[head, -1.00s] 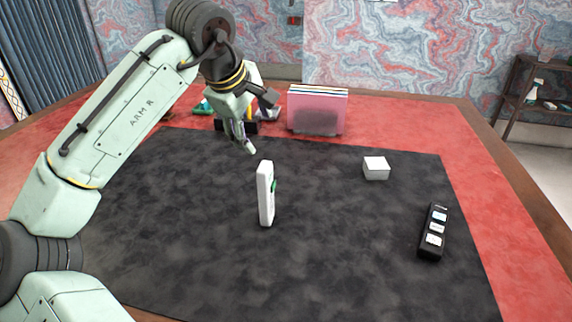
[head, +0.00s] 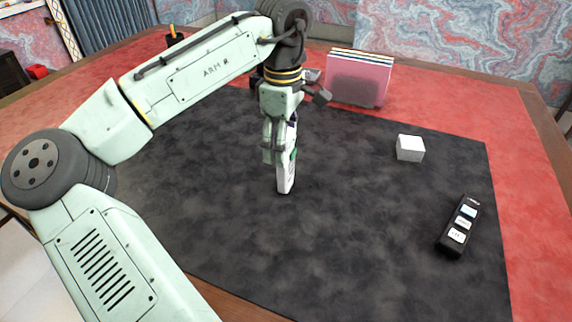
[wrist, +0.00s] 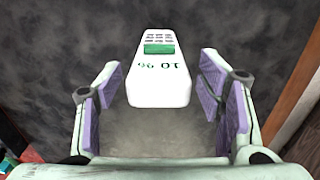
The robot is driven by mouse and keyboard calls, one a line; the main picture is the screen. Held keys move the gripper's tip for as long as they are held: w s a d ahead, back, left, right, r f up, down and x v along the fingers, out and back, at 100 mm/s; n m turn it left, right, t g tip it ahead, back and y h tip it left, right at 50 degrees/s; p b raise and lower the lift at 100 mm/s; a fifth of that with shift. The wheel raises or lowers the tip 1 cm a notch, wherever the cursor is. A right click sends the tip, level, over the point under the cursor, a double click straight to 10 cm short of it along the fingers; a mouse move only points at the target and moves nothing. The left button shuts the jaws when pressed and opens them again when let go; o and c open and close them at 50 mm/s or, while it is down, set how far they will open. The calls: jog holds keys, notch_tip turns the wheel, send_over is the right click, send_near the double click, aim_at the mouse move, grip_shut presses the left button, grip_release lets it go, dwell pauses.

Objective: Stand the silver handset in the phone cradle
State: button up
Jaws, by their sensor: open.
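A small white block (head: 410,149), which may be the phone cradle, sits on the mat to the right; I cannot tell for sure.
A black remote (head: 458,226) with light buttons lies near the mat's right edge. A pink-fronted stack of folders (head: 357,78) stands at the back. The dark mat (head: 360,240) is clear between the handset and the remote.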

aim_at(285, 176)
jog(key=f+p, duration=0.1)
jog(key=f, duration=0.4)
jog(key=shift+d, duration=0.2)
jog(key=shift+c, duration=0.2)
grip_shut()
dwell(0.4)
jog(key=shift+r, duration=0.15)
